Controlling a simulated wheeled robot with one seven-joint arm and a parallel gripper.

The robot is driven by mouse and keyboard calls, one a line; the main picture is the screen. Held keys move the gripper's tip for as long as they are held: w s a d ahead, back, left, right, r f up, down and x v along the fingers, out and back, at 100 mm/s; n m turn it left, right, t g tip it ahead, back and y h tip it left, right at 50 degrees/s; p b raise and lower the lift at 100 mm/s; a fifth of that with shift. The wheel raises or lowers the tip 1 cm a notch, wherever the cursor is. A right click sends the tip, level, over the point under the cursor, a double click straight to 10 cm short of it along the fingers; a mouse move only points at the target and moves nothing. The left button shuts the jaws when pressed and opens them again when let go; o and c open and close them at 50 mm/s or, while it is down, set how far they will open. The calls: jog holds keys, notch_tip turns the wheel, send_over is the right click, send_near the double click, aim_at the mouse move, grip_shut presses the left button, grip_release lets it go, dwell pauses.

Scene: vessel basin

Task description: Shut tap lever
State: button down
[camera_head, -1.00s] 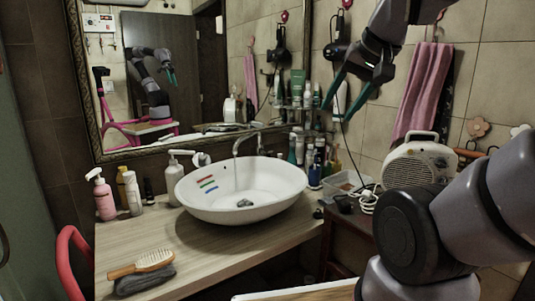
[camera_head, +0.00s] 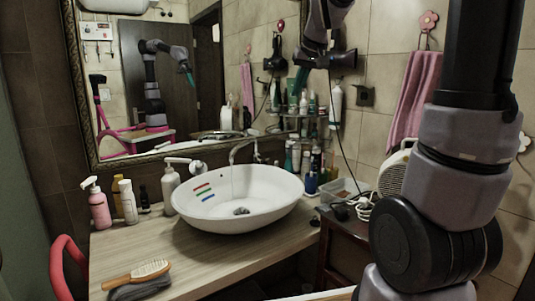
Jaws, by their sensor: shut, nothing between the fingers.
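The chrome tap (camera_head: 241,148) stands behind the white vessel basin (camera_head: 238,199), its curved spout reaching over the bowl. Its small lever (camera_head: 257,153) appears at the right of the tap, too small to tell its exact position. A thin pale streak under the spout looks like running water. My gripper (camera_head: 300,82) has teal fingers and is shut and empty. It appears above and to the right of the tap, in front of the bottle shelf and apart from the tap. The dark wrist partly hides the fingers.
Bottles crowd the corner shelf (camera_head: 304,118) and the counter right of the basin. A hair dryer (camera_head: 335,60) hangs on the wall with its cord down. Soap bottles (camera_head: 98,204) stand left; a hairbrush (camera_head: 138,275) lies in front. The mirror (camera_head: 170,120) backs the counter.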

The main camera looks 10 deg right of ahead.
jog(key=w+a+f+n, duration=0.1)
jog(key=w+f, duration=0.3)
jog(key=w, duration=0.5)
jog(key=w+f+n, duration=0.1)
jog(key=w+f, duration=0.2)
jog(key=w, duration=0.5)
jog(key=w+f, duration=0.5)
jog(key=f, duration=0.1)
jog(key=w+a+f+n, duration=0.1)
jog(key=w+f, duration=0.5)
jog(key=w+a+f+n, duration=0.1)
jog(key=w+f, duration=0.5)
jog(key=f, duration=0.1)
jog(key=shift+a+g, duration=0.25)
jog(key=shift+g, duration=0.05)
jog(key=shift+s+d+f, duration=0.1)
jog(key=shift+s+f, duration=0.15)
jog(key=shift+f, duration=0.35)
jog(key=shift+s+d+f, duration=0.1)
jog(key=shift+s+f, duration=0.1)
jog(key=shift+f, duration=0.4)
jog(key=shift+s+f, duration=0.1)
jog(key=shift+f, duration=0.5)
